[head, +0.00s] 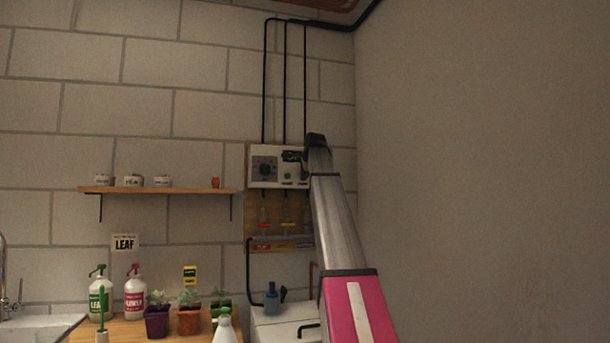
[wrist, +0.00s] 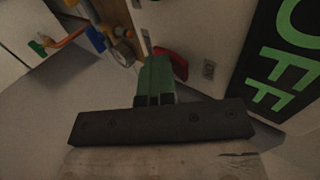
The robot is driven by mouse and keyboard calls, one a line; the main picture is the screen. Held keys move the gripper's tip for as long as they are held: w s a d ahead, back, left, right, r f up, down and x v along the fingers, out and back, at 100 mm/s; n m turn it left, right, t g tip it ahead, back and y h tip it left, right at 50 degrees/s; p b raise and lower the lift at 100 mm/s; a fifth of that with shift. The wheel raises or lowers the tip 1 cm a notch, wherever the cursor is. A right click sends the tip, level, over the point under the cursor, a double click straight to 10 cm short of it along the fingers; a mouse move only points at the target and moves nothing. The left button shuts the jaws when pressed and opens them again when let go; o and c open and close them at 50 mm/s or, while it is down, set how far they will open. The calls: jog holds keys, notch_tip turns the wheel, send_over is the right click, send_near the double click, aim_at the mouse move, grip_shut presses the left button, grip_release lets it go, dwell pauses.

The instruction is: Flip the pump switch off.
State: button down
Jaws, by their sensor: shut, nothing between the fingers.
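A white control box (head: 264,178) with a dark dial and a small display is on the back wall in the head view. The display (wrist: 285,50) shows large green letters reading OFF in the wrist view. A red part (wrist: 171,63), which looks like the switch, juts from the panel right beside my fingertips. Its exact position and whether it is touched cannot be told. My gripper (wrist: 155,64) has green fingers pressed together with nothing between them, close to the panel face. In the head view my arm covers the right side of the box.
Black pipes (head: 285,85) rise above the box. Below it is a wooden board (head: 256,213) with colored valves; pipes and a gauge (wrist: 122,54) lie close left of my fingers. A shelf (head: 160,190) is at left. The right wall (head: 480,150) is bare.

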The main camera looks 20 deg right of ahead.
jog(key=shift+w+r, duration=0.25)
jog(key=shift+r, duration=0.7)
jog(key=f+v, duration=0.1)
jog(key=v, duration=1.2)
jog(key=shift+s+r, duration=0.25)
jog(key=shift+s, duration=0.45)
